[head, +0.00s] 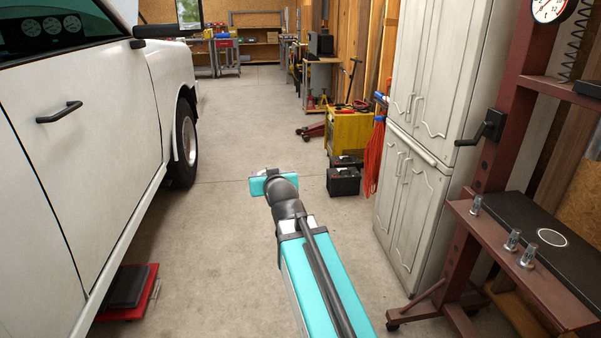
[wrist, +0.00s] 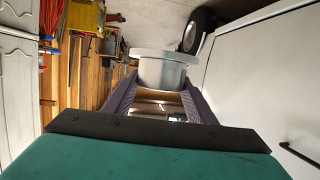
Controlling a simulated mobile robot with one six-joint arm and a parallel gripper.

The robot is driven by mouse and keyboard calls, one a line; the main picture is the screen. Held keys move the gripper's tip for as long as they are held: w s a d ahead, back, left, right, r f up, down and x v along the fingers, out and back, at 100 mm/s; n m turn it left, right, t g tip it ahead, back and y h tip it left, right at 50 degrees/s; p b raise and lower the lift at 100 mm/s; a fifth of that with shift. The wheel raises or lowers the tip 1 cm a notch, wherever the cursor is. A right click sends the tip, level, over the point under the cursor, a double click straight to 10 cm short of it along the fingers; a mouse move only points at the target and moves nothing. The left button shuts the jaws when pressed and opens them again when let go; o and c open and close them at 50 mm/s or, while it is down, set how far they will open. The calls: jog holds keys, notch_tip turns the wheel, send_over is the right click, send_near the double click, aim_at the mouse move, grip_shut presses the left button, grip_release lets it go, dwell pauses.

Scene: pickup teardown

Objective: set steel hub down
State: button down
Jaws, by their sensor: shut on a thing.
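The steel hub (wrist: 160,68) is a silver flanged cylinder, seen close up in the wrist view. My gripper (wrist: 160,86) is shut on it, one dark finger on each side, with the hub at the fingertips. The wide flange faces away from the palm. In the head view my arm reaches forward over the open floor, and the teal gripper body (head: 260,186) shows at its end. The fingers are hidden there, and a small light patch above the body is too small to identify surely. The hub is held in the air, with no surface seen touching it.
A white truck (head: 90,130) stands on the left, with a red low platform (head: 150,297) beside it. A grey cabinet (head: 440,80) and a red press frame (head: 481,150) with a shelf stand right. Black batteries (head: 343,182) sit by a yellow cart (head: 349,130). The middle floor is clear.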

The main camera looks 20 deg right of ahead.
jog(key=a+n+y, duration=0.1)
jog(key=a+y, duration=0.1)
jog(key=a, duration=0.6)
jog(key=shift+s+r+n, duration=0.2)
jog(key=shift+r+n, duration=0.1)
jog(key=shift+r, duration=0.1)
jog(key=shift+d, duration=0.1)
